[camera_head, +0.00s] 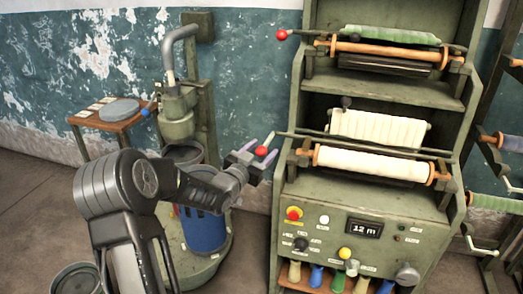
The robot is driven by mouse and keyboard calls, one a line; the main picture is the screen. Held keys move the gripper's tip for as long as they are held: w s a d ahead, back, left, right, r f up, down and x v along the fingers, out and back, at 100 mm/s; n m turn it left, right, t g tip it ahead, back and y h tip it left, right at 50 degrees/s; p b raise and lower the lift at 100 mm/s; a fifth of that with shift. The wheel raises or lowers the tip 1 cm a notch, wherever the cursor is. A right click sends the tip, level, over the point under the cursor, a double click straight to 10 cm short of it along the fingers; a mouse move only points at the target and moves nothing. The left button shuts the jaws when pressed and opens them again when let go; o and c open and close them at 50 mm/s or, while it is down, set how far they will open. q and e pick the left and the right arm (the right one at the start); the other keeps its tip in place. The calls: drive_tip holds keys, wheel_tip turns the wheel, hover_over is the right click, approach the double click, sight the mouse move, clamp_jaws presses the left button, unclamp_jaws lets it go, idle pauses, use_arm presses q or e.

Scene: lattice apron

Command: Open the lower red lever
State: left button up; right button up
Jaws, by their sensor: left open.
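The lower red lever's round red knob (262,151) is at the left end of the lower roller unit, on a thin bar running across the machine (312,188). My left gripper (260,152) is open, with its two light purple fingertips close on either side of the knob. I cannot tell whether they touch it. The upper lever's red knob (282,35) sticks out to the left of the upper roller unit, well above the gripper. My right gripper is not in view.
The lower roller (372,163) carries pale fabric, and the upper roller (390,52) has an orange bar. Below is a control panel with a "12 m" display (365,228). A blue container (203,232) on a green stand is just below my left gripper.

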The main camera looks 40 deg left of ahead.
use_arm(q)
clamp_jaws()
idle(0.6)
idle(0.8)
